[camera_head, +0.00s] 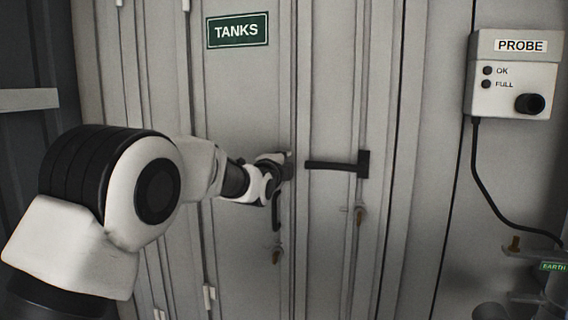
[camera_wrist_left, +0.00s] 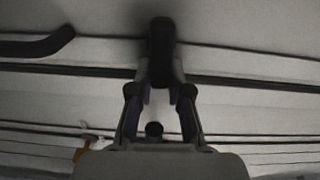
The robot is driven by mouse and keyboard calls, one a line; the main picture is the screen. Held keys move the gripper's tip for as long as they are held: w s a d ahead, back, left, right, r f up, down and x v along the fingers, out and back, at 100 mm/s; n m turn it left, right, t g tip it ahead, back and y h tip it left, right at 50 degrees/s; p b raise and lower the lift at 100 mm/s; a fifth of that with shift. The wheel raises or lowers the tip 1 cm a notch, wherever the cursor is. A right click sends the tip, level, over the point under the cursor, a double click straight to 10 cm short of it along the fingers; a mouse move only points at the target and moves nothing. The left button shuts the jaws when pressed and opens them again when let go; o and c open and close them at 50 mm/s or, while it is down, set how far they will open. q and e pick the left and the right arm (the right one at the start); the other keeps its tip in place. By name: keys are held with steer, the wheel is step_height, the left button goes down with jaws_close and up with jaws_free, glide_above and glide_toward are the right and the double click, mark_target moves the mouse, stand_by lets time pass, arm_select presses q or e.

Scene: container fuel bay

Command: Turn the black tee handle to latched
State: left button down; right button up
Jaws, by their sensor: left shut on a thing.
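The black tee handle (camera_head: 335,165) is on the pale door, right of my left gripper in the head view. Its bar lies about level and ends at an upright black crosspiece on the right. My left gripper (camera_head: 289,165) is at the bar's left end. In the left wrist view my left gripper (camera_wrist_left: 160,85) has its fingers closed on both sides of a black bar end (camera_wrist_left: 160,45), which seems to be this handle. The exact contact is dark and partly hidden. My right gripper is in neither view.
Another dark bar (camera_head: 276,213) hangs upright just below my left gripper; a dark bar also shows at the wrist view's left edge (camera_wrist_left: 35,45). A PROBE box (camera_head: 513,75) with a cable is at right, above pipework.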

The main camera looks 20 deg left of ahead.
arm_select(q)
steer(key=shift+r+m, duration=0.15)
steer(key=shift+m, duration=0.25)
steer(key=c, duration=1.1)
jaws_free()
steer(key=shift+s, duration=0.15)
steer(key=s, duration=1.1)
steer(key=shift+s+a, duration=0.25)
steer(key=shift+s, duration=0.15)
